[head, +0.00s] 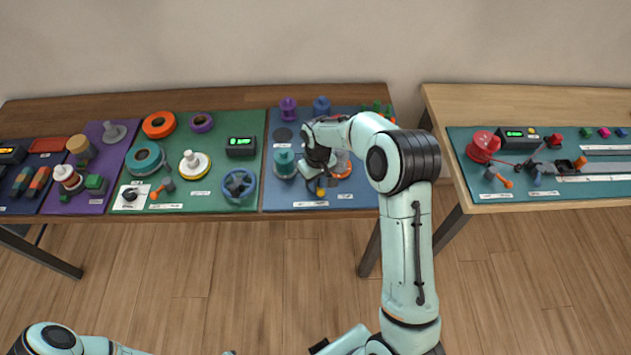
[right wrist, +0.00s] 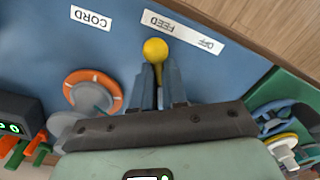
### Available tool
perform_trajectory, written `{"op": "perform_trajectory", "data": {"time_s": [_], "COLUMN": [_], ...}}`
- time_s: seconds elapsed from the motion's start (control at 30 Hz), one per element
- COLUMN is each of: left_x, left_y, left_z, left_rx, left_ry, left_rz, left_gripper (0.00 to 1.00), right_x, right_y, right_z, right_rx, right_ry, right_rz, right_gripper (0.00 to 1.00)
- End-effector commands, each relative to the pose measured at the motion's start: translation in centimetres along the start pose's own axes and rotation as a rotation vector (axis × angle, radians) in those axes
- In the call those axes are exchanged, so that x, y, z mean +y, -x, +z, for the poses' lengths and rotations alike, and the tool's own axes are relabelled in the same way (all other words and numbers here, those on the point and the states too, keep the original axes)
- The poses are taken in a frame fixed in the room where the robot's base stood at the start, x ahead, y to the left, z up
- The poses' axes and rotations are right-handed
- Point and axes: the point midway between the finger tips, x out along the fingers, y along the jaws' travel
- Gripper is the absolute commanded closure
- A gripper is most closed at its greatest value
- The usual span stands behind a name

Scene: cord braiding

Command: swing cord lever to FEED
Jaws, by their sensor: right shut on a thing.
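The cord lever shows its yellow ball knob (right wrist: 155,49) in the right wrist view, and the knob also shows in the head view (head: 320,191) at the front of the blue panel (head: 284,203). My right gripper (right wrist: 160,80) is shut on the lever just below the knob. The white label strip with FEED and OFF (right wrist: 184,33) lies just past the knob, which is at the FEED end. My left gripper is not in view.
An orange ring with a grey hub (right wrist: 110,84) is beside the gripper, near the CORD label (right wrist: 91,17). A teal spool (head: 284,163) stands left on the panel. The green panel (head: 222,203) with a blue handwheel (head: 239,185) adjoins it.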

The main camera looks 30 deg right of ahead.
Motion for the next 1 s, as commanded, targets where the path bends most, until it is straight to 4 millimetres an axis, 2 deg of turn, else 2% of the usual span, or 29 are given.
{"op": "perform_trajectory", "data": {"time_s": [0.3,0.33,0.37,0.4,0.77,0.87,1.0], "left_x": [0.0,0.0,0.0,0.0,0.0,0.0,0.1], "left_y": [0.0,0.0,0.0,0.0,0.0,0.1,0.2], "left_z": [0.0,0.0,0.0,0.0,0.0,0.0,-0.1], "left_rx": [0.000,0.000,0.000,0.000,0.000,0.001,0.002], "left_ry": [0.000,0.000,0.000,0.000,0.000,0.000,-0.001], "left_rz": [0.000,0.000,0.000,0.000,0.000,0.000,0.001], "left_gripper": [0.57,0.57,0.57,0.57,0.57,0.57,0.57], "right_x": [-0.1,-0.1,-0.1,-0.1,0.0,0.0,0.0], "right_y": [-0.3,-0.3,-0.3,-0.3,0.4,1.8,4.8], "right_z": [0.5,0.5,0.4,0.4,0.1,0.0,0.0], "right_rx": [-0.017,-0.017,-0.016,-0.015,-0.003,-0.001,0.000], "right_ry": [0.006,0.005,0.005,0.005,0.002,0.002,0.001], "right_rz": [-0.002,-0.002,-0.002,-0.001,0.001,0.001,0.001], "right_gripper": [1.00,0.78,0.68,0.63,0.63,0.63,0.63]}}
